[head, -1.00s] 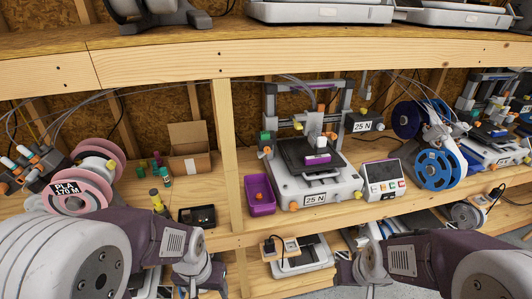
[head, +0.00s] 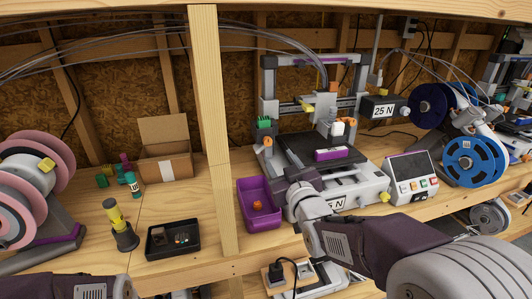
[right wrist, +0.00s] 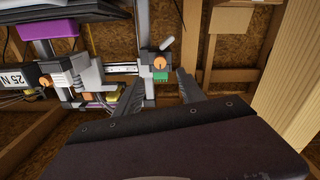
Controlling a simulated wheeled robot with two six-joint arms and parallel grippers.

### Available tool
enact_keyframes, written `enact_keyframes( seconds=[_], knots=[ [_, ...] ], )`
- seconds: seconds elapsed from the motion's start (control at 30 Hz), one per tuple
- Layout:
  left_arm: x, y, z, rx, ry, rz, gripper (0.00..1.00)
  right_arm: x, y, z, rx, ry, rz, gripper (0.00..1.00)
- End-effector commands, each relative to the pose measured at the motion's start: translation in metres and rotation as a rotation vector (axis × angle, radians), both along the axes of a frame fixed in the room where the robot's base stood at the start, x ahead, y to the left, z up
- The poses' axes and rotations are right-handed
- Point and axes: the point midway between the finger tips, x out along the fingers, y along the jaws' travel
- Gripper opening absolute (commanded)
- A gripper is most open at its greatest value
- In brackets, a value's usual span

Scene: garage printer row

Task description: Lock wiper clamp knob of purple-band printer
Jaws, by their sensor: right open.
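The printer with purple bands (head: 290,205) stands on the middle shelf, with a purple block (head: 332,154) on its dark bed. At its left side is a green wiper (head: 264,125) with an orange clamp knob (head: 268,143) below it. In the right wrist view the orange knob (right wrist: 159,62) has a light grey lever slanting off it, beside the green wiper (right wrist: 160,75). My right gripper (right wrist: 160,82) is open and empty, its fingers either side of the wiper's line, apparently short of it. In the head view my right gripper (head: 299,177) is over the printer's front left; its fingertips are unclear. My left gripper is out of frame.
A purple bin (head: 246,207) stands left of the printer, beside a wooden post (head: 206,110). A control box (head: 411,180) and blue spools (head: 471,160) stand right. A black tray (head: 158,243) and cardboard box (head: 170,168) are left of the post.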

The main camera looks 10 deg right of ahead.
Motion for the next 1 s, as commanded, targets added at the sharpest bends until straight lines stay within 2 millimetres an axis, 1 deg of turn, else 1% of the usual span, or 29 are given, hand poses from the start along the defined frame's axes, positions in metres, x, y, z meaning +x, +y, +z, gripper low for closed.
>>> enact_keyframes(
  seconds=[0.07, 0.3, 0.4, 0.53, 0.77, 0.8, 0.83, 0.93, 0.97, 1.0],
  knots=[
    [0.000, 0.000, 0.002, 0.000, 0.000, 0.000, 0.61, 0.011, 0.001, 0.000, 0.000, 0.003, 0.000, 0.47],
    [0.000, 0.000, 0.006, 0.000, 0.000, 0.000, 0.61, 0.061, 0.002, 0.000, 0.000, 0.005, 0.001, 0.47],
    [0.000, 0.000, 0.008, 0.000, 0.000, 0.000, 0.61, 0.076, 0.003, 0.000, 0.000, 0.003, 0.001, 0.47],
    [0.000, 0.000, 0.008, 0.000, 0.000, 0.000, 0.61, 0.086, 0.003, 0.000, 0.000, 0.002, 0.001, 0.47],
    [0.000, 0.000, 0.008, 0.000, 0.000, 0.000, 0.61, 0.088, 0.003, 0.000, 0.000, 0.002, 0.001, 0.47],
    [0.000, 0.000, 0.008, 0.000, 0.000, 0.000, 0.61, 0.088, 0.003, 0.000, 0.000, 0.002, 0.001, 0.41],
    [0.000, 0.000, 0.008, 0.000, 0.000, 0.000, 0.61, 0.088, 0.003, 0.000, 0.000, 0.002, 0.001, 0.33],
    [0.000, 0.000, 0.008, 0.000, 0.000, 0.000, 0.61, 0.087, 0.003, 0.000, 0.000, 0.003, 0.000, 0.05],
    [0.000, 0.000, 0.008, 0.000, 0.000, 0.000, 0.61, 0.087, 0.003, 0.000, 0.000, 0.003, 0.000, 0.00],
    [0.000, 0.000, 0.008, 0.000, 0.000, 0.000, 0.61, 0.087, 0.003, 0.000, 0.000, 0.003, 0.000, 0.00]
  ],
)
